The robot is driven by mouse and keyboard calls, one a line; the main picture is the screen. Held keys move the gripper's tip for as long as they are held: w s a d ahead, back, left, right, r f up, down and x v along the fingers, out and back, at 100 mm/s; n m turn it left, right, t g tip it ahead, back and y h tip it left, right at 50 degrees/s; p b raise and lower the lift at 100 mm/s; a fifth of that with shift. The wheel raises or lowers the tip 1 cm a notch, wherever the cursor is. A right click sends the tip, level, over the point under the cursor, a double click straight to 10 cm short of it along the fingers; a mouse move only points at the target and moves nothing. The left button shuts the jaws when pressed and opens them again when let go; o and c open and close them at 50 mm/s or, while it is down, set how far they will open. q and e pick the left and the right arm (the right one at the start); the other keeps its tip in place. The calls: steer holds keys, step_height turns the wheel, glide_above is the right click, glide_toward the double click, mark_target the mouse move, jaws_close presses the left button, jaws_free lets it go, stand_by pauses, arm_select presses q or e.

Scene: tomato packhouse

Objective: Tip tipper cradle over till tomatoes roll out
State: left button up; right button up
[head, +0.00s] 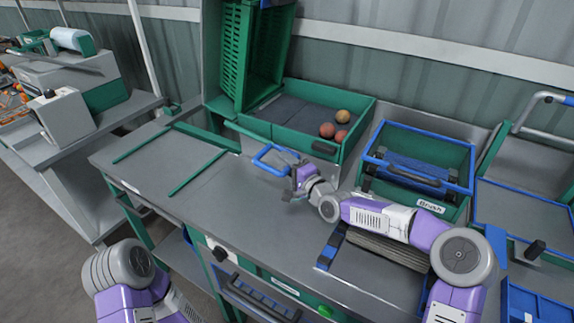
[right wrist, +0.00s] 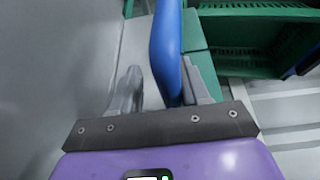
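The tipper cradle (head: 212,60) stands tipped up at the back, with a slatted green crate (head: 236,55) on end in it. Its blue handle (head: 265,155) sticks out low at the front. My right gripper (head: 298,186) is at this handle. In the right wrist view the blue bar (right wrist: 167,45) runs between the two fingers, close to the right finger, with a gap to the left finger. Tomatoes (head: 327,130) lie in the green-walled tray (head: 358,125) right of the cradle; three show. My left gripper is out of view; only part of that arm shows.
A blue-rimmed green bin (head: 458,160) stands right of the tray, above a label reading "Brush". The grey bench top (head: 165,170) is mostly clear at the left, with green rails (head: 198,172) on it. A white machine (head: 65,122) stands on a separate left bench.

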steer(key=shift+r, duration=0.1)
step_height(320, 180, up, 10)
steer(key=p, duration=0.3)
steer(key=shift+p, duration=0.3)
steer(key=shift+b+v, duration=0.7)
steer(key=shift+v, duration=0.75)
steer(key=shift+f+v, duration=0.15)
steer(key=shift+v, duration=0.8)
steer(key=shift+f+v, duration=0.2)
steer(key=shift+v, duration=0.75)
steer(key=shift+f+v, duration=0.15)
steer(key=shift+v, duration=0.8)
steer(key=shift+s, duration=0.1)
